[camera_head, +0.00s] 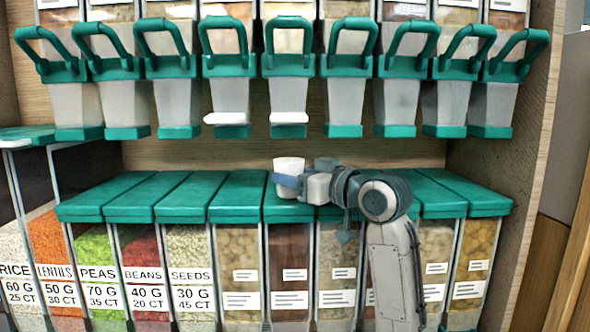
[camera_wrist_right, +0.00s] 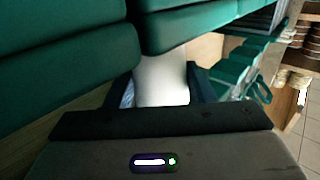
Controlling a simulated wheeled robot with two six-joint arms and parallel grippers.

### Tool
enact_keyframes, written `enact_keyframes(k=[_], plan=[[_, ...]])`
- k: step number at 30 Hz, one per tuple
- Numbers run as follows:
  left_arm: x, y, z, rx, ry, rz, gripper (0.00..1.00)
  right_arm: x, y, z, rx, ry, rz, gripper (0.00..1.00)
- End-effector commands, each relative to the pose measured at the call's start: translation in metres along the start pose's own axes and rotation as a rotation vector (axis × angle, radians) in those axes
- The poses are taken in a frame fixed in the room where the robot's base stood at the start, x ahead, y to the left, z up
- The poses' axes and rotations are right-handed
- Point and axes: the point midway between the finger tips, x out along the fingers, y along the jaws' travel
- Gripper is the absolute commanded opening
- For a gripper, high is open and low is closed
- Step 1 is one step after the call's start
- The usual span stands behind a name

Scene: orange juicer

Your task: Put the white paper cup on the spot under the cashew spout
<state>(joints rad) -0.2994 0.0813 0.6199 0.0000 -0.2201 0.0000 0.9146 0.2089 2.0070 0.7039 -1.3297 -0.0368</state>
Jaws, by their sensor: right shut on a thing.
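The white paper cup (camera_head: 289,164) is upright above or on the green lids near the middle of the lower row in the head view. I cannot tell whether its base touches a lid. My right gripper (camera_head: 288,182) reaches in from the right and is shut on the cup. In the right wrist view the cup (camera_wrist_right: 162,80) sits between the two dark fingers. A dispenser spout (camera_head: 289,88) with a white piece at its bottom hangs higher up, roughly in line with the cup. No cashew label is legible. My left gripper is not in view.
Several green-handled dispensers hang in a row above. The lower bins have flat green lids (camera_head: 180,189) that are clear to the left of the cup. Wooden side panels (camera_head: 520,180) close the shelf. Rice, lentils, peas, beans and seeds labels show at lower left.

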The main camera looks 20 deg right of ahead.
Motion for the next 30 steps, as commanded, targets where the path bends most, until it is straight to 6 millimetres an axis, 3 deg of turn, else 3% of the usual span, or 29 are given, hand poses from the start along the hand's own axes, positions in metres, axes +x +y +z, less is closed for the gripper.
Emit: enact_keyframes(k=[13, 14, 17, 27, 30], plan=[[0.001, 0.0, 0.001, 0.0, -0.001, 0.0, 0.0, 0.0, 0.0, 0.007, 0.0, 0.0, 0.0, 0.26], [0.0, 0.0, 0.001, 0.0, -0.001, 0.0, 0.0, 0.0, 0.0, 0.006, 0.0, 0.0, 0.0, 0.55], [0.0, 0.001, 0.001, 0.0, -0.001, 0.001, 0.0, 0.0, 0.0, 0.005, 0.0, 0.0, 0.0, 0.72], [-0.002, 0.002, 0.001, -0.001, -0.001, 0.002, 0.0, -0.001, 0.0, 0.0, -0.001, 0.001, 0.0, 0.72], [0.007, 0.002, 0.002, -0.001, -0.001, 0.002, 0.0, -0.012, 0.001, 0.004, -0.004, 0.003, 0.003, 0.72]])
